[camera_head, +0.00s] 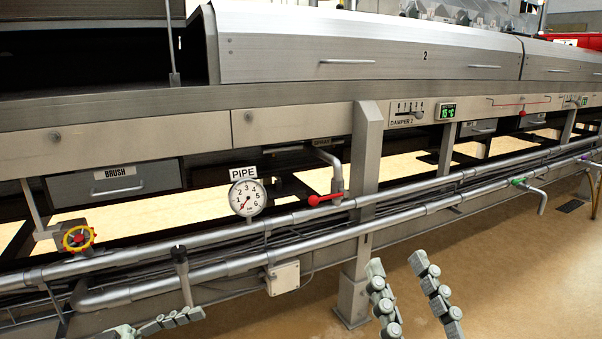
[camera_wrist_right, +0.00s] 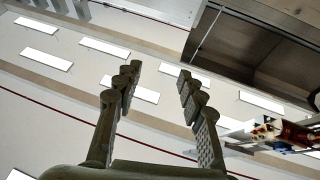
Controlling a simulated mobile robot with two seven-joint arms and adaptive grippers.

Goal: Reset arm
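My right gripper (camera_head: 397,262) shows at the bottom centre right of the head view. Its two grey segmented fingers point upward, stand apart and have nothing between them. In the right wrist view the same gripper (camera_wrist_right: 157,72) is open and empty, with ceiling behind it. My left gripper (camera_head: 165,322) shows only in part at the bottom left edge of the head view. Its grey finger segments lie below the pipes, and its opening is cut off by the frame. Neither arm's links show clearly.
A long metal dryer hood (camera_head: 370,50) runs across the back. A grey post (camera_head: 367,150) stands mid-frame.

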